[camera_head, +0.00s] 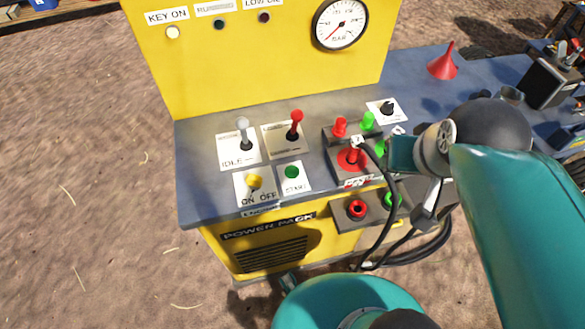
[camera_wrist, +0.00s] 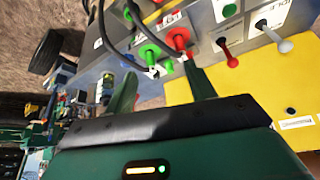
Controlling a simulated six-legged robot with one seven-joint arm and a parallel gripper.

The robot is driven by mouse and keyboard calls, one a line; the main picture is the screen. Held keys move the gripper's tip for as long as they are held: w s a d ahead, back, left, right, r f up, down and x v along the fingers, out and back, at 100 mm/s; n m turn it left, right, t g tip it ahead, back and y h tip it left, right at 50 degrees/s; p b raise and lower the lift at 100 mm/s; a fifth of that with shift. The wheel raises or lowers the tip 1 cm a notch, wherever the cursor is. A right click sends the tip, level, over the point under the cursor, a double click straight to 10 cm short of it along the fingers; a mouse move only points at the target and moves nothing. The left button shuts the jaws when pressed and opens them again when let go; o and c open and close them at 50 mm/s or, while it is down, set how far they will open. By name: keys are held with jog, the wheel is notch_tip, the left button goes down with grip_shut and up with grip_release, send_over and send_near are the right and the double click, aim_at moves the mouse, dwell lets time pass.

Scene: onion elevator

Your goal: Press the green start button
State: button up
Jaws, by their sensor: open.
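The green start button (camera_head: 292,172) sits on a white START plate near the front edge of the grey console top. It also shows at the upper edge of the wrist view (camera_wrist: 229,10). A yellow ON/OFF knob (camera_head: 254,182) is just left of it. My gripper (camera_wrist: 162,88) is open, its two fingers apart, with nothing seen between the tips. In the head view, my gripper is to the right of the button, by the red and green hose couplings, and apart from the button. Its fingertips are mostly hidden there.
A white-tipped lever (camera_head: 243,134) and a red-tipped lever (camera_head: 294,125) stand behind the button. A red coupling (camera_head: 351,157) and black hoses (camera_head: 376,225) are right of it. A yellow gauge panel (camera_head: 225,65) rises at the back. A red funnel (camera_head: 443,64) stands farther right.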

grip_shut()
dwell(1.5)
